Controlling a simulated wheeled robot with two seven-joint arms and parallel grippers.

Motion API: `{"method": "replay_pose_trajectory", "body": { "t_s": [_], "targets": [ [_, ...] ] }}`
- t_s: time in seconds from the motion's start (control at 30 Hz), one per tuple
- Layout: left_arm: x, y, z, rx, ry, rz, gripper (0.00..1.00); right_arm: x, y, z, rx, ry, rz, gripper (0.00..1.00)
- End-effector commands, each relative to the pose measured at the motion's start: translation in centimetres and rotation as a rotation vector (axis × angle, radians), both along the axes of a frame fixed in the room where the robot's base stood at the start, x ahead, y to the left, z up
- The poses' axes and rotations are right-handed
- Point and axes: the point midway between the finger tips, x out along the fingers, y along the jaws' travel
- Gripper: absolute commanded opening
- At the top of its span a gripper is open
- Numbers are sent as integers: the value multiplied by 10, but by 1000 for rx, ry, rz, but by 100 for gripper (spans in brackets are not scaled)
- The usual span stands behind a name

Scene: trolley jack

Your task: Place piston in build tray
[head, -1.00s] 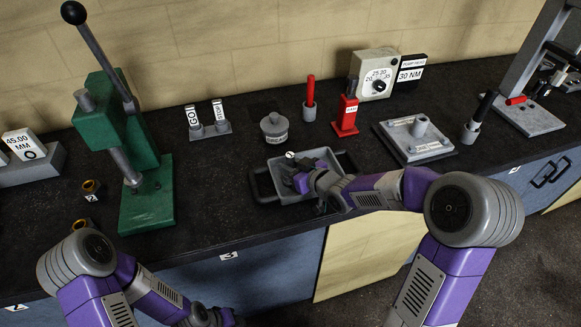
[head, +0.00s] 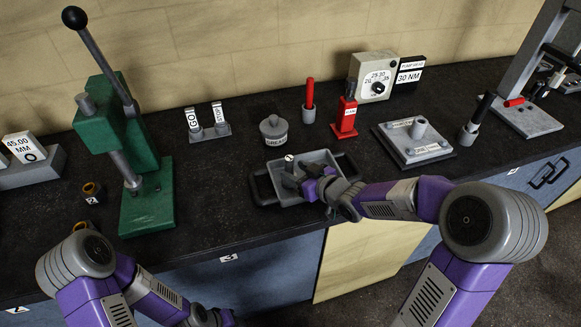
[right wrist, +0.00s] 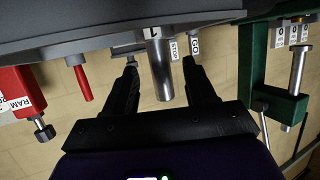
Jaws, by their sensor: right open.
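The build tray (head: 263,186) is a shallow grey tray with black handles near the counter's front edge. The piston (head: 289,167), a grey metal cylinder, stands upright inside it, toward the left. In the right wrist view, the piston (right wrist: 160,70) shows between the two black fingers with clear gaps on both sides. My right gripper (head: 307,179) is open at the tray's right part, with its fingers pointing at the piston. Its purple hand hides some of the tray's right side. My left arm shows at the lower left, but its gripper is cut off by the bottom edge.
Behind the tray are a grey lidded pot (head: 273,129), a GO/STOP stand (head: 209,132) and a red ram (head: 345,117). A green press (head: 146,190) stands left and a grey plate fixture (head: 413,143) right. Counter between press and tray is clear.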

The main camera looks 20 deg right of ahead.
Motion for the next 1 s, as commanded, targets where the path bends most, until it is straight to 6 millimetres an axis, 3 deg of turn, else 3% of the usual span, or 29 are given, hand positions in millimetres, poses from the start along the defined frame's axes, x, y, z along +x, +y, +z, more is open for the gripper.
{"method": "replay_pose_trajectory", "body": {
  "t_s": [0.2,0.4,1.0],
  "targets": [
    [0,0,15,0,0,0,43,-42,-21,20,-2,-1,-3,55],
    [0,0,23,0,0,0,43,-66,-31,28,-1,-1,-2,55],
    [0,0,24,0,0,0,43,-73,-34,29,0,0,0,55]
  ]
}}
